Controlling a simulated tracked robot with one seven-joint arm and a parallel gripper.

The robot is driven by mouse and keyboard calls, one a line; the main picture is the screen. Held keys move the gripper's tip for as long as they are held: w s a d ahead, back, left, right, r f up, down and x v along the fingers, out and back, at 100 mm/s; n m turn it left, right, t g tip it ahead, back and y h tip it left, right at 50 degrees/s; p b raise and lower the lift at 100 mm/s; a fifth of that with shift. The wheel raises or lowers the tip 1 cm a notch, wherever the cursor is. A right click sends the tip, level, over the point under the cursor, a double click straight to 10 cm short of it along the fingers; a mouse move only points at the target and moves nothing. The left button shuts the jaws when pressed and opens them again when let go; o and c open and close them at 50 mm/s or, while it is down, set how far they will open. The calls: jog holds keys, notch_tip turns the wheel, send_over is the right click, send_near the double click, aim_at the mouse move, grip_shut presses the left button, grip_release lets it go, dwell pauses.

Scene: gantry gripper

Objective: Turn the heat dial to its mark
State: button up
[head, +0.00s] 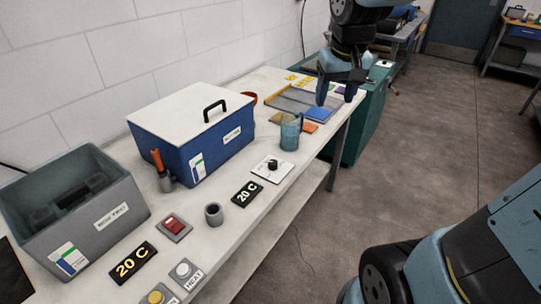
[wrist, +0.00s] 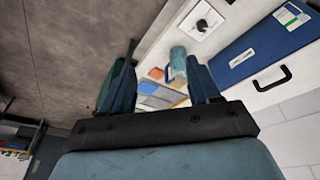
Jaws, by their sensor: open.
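The heat dial (head: 272,165) is a black knob on a white square plate near the front edge of the bench, right of the blue box. It also shows in the wrist view (wrist: 202,25) near the top. Its mark is too small to make out. My gripper (head: 341,100) is open and empty, above the far end of the bench, well apart from the dial. In the wrist view its two fingers (wrist: 160,88) stand wide apart with nothing between them.
A teal mug (head: 290,133) stands just beyond the dial. The blue box (head: 190,135) with white lid and a grey bin (head: 72,215) stand along the wall. A grey cup (head: 213,214), red switch (head: 174,227) and buttons (head: 183,272) sit nearer. Coloured tiles (head: 318,114) lie below my gripper.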

jog(key=w+a+f+n+g, duration=0.1)
jog(key=w+a+f, duration=0.5)
jog(key=w, duration=0.1)
jog(key=g, duration=0.2)
send_over(273, 162)
notch_tip(273, 162, down, 11)
jog(key=shift+n, duration=0.4)
notch_tip(273, 162, down, 13)
jog(key=shift+r, duration=0.15)
